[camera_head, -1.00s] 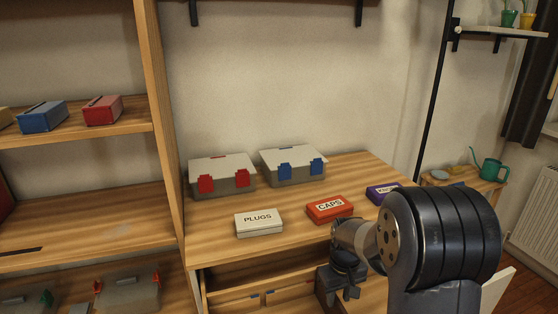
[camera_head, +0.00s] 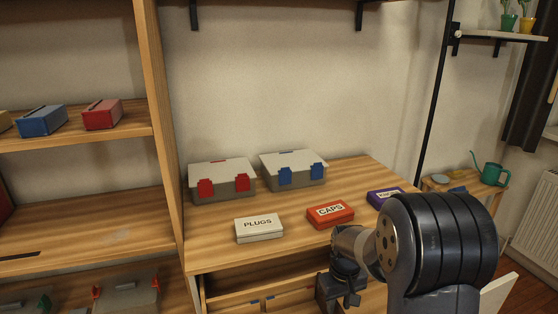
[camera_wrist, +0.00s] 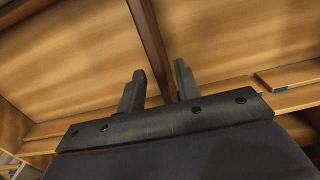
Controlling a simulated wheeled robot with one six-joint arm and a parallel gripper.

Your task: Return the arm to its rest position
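My gripper (camera_wrist: 160,88) shows in the wrist view with its two dark fingers apart and nothing between them. Pale wooden panels and a darker strip lie beyond the fingers. In the head view my arm fills the lower right, folded in front of the desk. The gripper end (camera_head: 338,290) is low by the desk's front edge, beside the open drawer (camera_head: 235,298); its fingers cannot be made out there.
On the desk (camera_head: 215,252) stand a white PLUGS box (camera_head: 259,228), a red CAPS box (camera_head: 330,214), a purple box (camera_head: 382,196) partly behind my arm, and two grey cases with red (camera_head: 222,180) and blue (camera_head: 293,168) latches. A shelf unit (camera_head: 160,130) rises at left.

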